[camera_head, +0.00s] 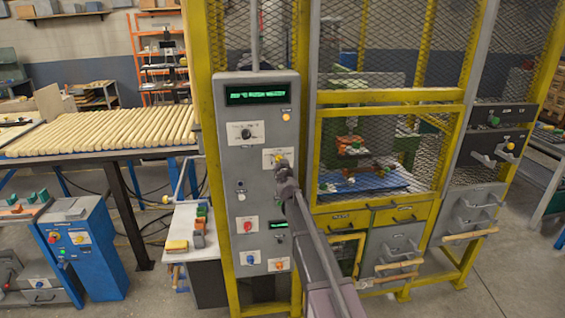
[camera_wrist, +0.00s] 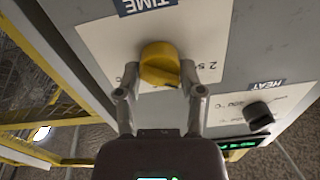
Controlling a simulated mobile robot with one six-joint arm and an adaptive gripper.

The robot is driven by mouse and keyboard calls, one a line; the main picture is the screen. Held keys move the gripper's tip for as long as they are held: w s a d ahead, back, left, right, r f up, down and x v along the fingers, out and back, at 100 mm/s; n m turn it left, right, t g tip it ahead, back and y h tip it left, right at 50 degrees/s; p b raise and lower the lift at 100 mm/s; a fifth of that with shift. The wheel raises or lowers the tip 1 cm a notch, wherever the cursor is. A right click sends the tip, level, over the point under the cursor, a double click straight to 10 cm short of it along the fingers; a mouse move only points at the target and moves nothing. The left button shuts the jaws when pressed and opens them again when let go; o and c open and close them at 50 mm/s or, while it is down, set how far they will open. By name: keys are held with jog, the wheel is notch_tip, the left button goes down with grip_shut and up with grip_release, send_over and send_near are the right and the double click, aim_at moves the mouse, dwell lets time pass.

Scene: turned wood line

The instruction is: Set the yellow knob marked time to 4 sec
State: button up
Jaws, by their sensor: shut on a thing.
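The yellow knob (camera_wrist: 160,65) sits on a white plate with the label TIME (camera_wrist: 150,4), which shows upside down in the wrist view. Part of the printed scale, with a 2, shows to the right of the knob; the rest is too cut off or small to read. My gripper (camera_wrist: 160,78) has one finger on each side of the knob and is shut on it. In the head view my gripper (camera_head: 283,170) is at the grey control panel (camera_head: 225,185), and the knob (camera_head: 277,158) is partly hidden behind it. I cannot tell which value the knob points to.
A dark knob marked HEAT (camera_wrist: 259,115) is beside the TIME plate. The panel also bears a green-lit display (camera_head: 258,95), a red knob (camera_head: 248,226) and blue button (camera_head: 250,259). Yellow mesh-guard framing (camera_head: 390,96) stands to the right of the panel.

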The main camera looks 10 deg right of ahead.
jog(key=m, duration=0.5)
jog(key=shift+w, duration=0.1)
jog(key=m, duration=0.5)
jog(key=shift+m, duration=0.4)
jog(key=o, duration=1.2)
jog(key=shift+c, duration=0.2)
jog(key=shift+s+f, duration=0.1)
jog(key=shift+s, duration=0.1)
